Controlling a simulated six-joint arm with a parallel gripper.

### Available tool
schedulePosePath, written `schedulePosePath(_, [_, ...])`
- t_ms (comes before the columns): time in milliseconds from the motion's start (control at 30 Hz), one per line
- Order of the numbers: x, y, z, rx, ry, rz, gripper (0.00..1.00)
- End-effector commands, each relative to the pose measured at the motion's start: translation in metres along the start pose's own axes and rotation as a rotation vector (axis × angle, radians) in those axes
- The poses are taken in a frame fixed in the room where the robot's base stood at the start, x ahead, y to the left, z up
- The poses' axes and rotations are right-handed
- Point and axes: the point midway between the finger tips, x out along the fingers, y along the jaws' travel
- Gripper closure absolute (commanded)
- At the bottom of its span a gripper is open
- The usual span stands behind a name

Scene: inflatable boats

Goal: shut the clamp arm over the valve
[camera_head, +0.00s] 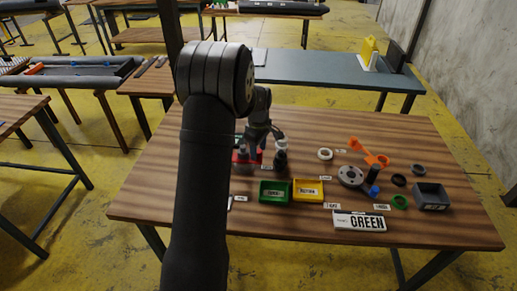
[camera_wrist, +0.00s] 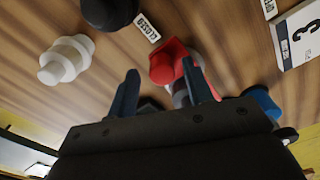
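A red part (camera_wrist: 168,60), which may be the clamp arm, shows beyond my fingertips in the wrist view, nearer the right finger. A grey rounded piece (camera_wrist: 181,97) is partly hidden beside it. In the head view, a red part (camera_head: 240,158) shows on the table below my wrist. My gripper (camera_wrist: 160,70) is open, its two fingers apart; I cannot tell whether the right finger touches the red part. In the head view my gripper (camera_head: 257,150) is mostly hidden. A white stepped fitting (camera_wrist: 65,60) lies left of the fingers. I cannot tell which piece is the valve.
A "CLOSED" label (camera_wrist: 147,27) lies near a black rounded thing (camera_wrist: 108,10). Green (camera_head: 274,191) and yellow (camera_head: 308,190) trays stand in front; rings, an orange tool (camera_head: 369,154) and a grey box (camera_head: 431,195) lie right.

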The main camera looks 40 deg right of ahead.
Motion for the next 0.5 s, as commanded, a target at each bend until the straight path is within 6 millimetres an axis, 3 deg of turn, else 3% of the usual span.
schedulePosePath(267, [-0.015,0.0,0.0,0.001,0.0,0.001,0.53])
schedulePosePath(500, [-0.069,0.001,0.0,0.0,0.001,0.003,0.53])
